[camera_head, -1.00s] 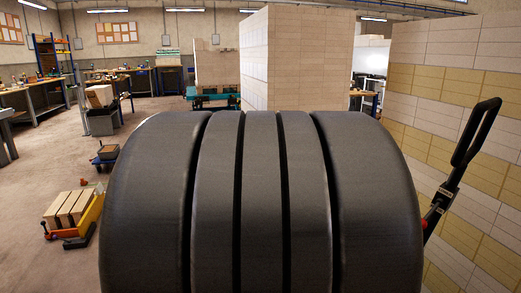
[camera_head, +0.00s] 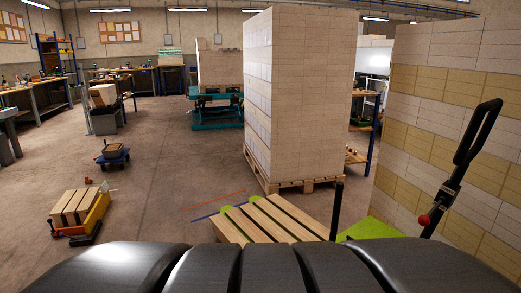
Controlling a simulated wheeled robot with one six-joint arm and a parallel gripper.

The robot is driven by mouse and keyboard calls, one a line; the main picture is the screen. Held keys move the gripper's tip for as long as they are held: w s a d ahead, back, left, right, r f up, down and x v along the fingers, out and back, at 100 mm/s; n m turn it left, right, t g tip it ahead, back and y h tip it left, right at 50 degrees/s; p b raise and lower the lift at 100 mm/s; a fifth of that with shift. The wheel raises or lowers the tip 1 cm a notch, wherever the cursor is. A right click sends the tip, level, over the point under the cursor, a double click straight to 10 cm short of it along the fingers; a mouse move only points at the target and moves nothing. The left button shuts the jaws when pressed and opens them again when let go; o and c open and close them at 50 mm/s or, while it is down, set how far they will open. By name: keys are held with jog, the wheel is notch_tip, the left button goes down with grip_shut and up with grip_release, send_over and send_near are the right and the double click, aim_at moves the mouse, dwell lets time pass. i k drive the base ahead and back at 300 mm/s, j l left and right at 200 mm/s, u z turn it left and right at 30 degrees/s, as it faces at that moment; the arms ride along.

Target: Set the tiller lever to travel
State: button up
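The tiller (camera_head: 462,165) stands at the right of the head view, a black shaft leaning up to the right with a long loop handle at its top. A small red knob (camera_head: 424,220) shows low on the shaft's left side; it looks like the end of the lever. The setting it stands in cannot be read at this size. The foot of the tiller is hidden behind a black ribbed part of my own body along the bottom edge. My gripper is not in view.
A wooden pallet (camera_head: 268,220) lies in front, beside a black upright post (camera_head: 336,209) and a green surface (camera_head: 385,227). A tall ream stack (camera_head: 300,95) stands behind on its own pallet. Another stack (camera_head: 440,110) rises close behind the tiller. Open floor (camera_head: 165,180) lies left.

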aim_at(423, 220)
jog(key=z, duration=1.45)
